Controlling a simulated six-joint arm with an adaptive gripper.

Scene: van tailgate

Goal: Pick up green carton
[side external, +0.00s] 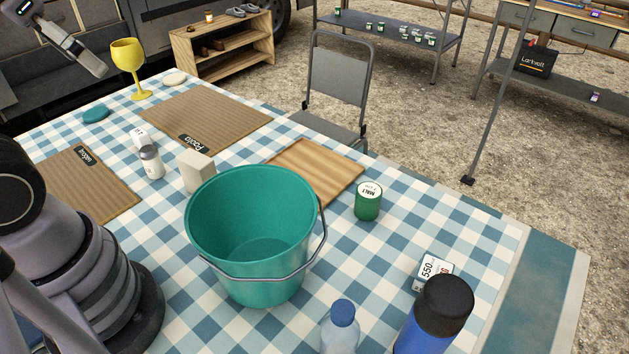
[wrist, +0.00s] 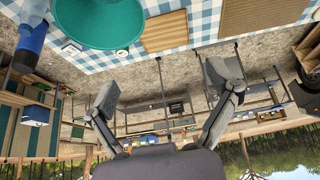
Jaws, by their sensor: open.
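I cannot make out a green carton in either view. A green cylindrical can (side external: 368,203) with a white top marked MALT stands upright on the checked cloth, right of the green bucket (side external: 245,283). In the wrist view the can (wrist: 122,53) shows beside the bucket's rim (wrist: 100,42). A plain beige carton (side external: 197,173) stands behind the bucket, partly hidden by it. My gripper (wrist: 164,88) is open and empty, with its fingers wide apart. It is up away from the table things. Part of my arm's end shows at top left in the side view.
A wooden board (side external: 318,170) lies behind the bucket. A blue bottle (side external: 432,320), a clear bottle (side external: 341,328) and a white box (side external: 435,270) stand near the front. A yellow goblet (side external: 128,65), white shaker (side external: 151,162) and woven mats (side external: 205,120) are left. A chair (side external: 337,85) stands behind.

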